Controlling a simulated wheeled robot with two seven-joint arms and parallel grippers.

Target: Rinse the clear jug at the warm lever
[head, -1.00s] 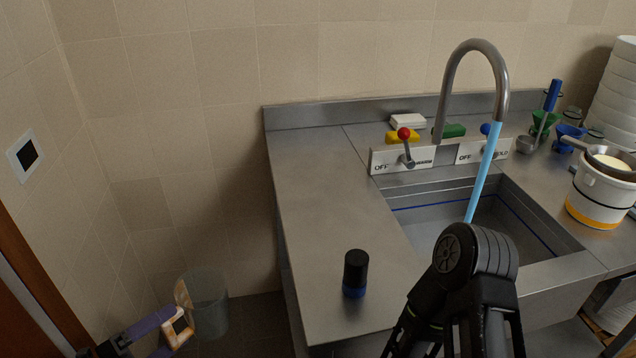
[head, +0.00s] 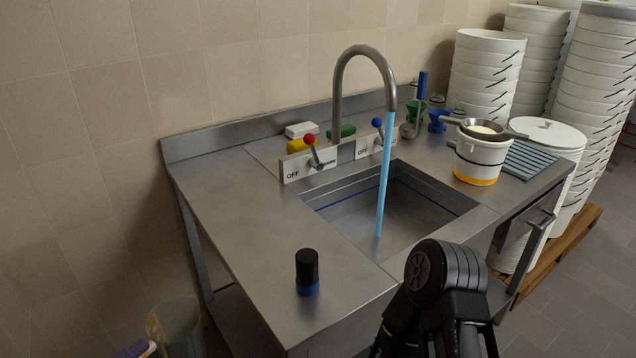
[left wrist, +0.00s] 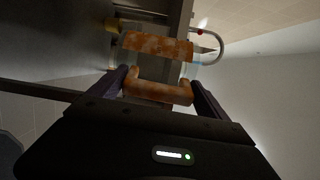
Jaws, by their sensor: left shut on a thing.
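The clear jug (head: 178,328) shows at the bottom left of the head view, left of the counter and cut by the picture edge. The warm lever (head: 312,150) has a red knob and stands on a white plate marked OFF. A blue-knobbed lever (head: 378,130) is right of it. Blue water (head: 385,175) runs from the curved tap (head: 340,85) into the sink (head: 335,212). My right gripper is out of view.
A black and blue bottle (head: 307,272) stands near the counter's (head: 235,215) front. Yellow, white and green blocks lie behind the levers. A white-and-yellow pot (head: 480,160) with a strainer stands right of the sink. Stacked white buckets (head: 490,75) fill the right. The left counter is mostly clear.

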